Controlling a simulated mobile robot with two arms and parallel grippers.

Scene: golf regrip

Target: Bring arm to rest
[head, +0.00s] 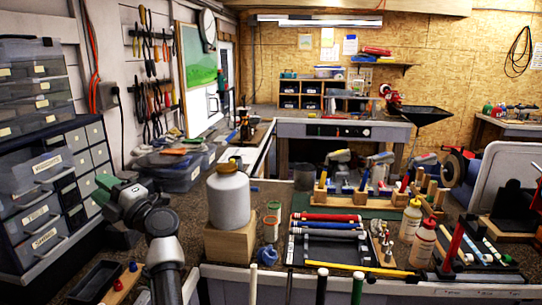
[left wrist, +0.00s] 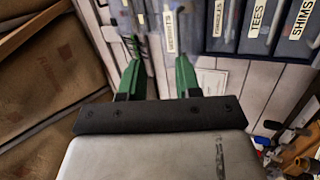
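My left arm comes up from the bottom left in the head view and bends toward the drawer cabinet. Its gripper (head: 98,190) is raised in front of the cabinet, with green fingers pointing left. In the left wrist view the two green fingers of the gripper (left wrist: 158,78) stand apart with nothing between them. Labelled drawers show beyond the fingertips; I cannot tell the exact distance. My right gripper is not in either view.
The grey drawer cabinet (head: 62,165) stands at the left. A white jug (head: 229,200) on a wooden block (head: 230,242) stands right of my left arm. A dark tray (head: 95,283) lies below the arm. Cardboard boxes (left wrist: 45,75) fill the left of the wrist view.

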